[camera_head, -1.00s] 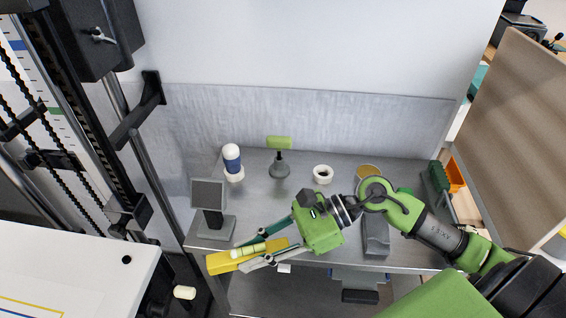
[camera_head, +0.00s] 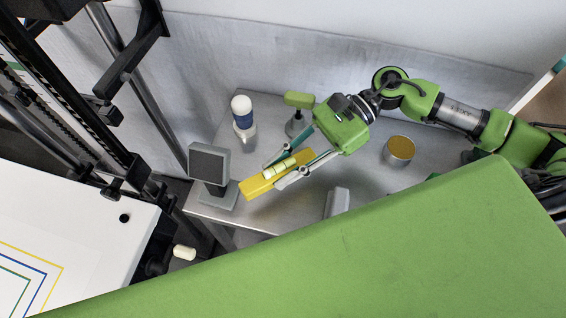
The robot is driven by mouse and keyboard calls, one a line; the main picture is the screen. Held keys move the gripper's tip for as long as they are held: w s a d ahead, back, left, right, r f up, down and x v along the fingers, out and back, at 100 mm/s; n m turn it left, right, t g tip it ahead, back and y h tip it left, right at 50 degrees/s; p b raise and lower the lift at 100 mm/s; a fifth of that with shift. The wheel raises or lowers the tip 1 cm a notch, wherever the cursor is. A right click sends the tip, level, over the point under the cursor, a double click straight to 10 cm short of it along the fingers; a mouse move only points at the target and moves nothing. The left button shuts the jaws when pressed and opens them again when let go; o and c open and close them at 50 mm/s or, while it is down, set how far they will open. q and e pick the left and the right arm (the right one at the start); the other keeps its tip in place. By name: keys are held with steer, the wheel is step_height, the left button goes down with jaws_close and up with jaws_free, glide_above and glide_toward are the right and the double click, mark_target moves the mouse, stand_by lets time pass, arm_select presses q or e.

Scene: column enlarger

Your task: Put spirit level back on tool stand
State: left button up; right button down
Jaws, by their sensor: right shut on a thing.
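The yellow spirit level (camera_head: 258,186), with a pale yellow-green vial on top, is held between the fingers of my right gripper (camera_head: 275,174). It is slanted in the picture, over the front part of the grey metal worktop (camera_head: 300,208). I cannot tell its height above the worktop. A grey stand with a dark, tilted square face (camera_head: 209,165) is just left of the level. I cannot tell if this stand or the worktop is the tool stand. My left gripper is out of view.
A white and blue bottle (camera_head: 243,118), a green-topped piece on a grey base (camera_head: 299,101) and a round tin with a yellowish top (camera_head: 399,149) stand on the worktop. A grey block (camera_head: 338,202) is at the front. My own large green part covers the lower right.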

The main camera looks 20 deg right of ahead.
steer(key=shift+w+f+b, duration=0.1)
steer(key=shift+f+b, duration=0.3)
steer(key=shift+f, duration=0.55)
step_height(320, 180, down, 2)
steer(key=shift+f+b, duration=0.2)
steer(key=shift+b, duration=0.4)
steer(key=shift+f+b, duration=0.3)
steer(key=shift+f, duration=0.5)
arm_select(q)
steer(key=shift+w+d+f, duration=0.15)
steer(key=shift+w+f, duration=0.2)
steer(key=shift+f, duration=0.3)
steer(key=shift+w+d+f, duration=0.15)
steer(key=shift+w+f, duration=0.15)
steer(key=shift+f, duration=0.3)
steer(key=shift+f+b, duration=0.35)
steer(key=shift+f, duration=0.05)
arm_select(e)
steer(key=shift+r, duration=0.1)
steer(key=shift+b, duration=0.5)
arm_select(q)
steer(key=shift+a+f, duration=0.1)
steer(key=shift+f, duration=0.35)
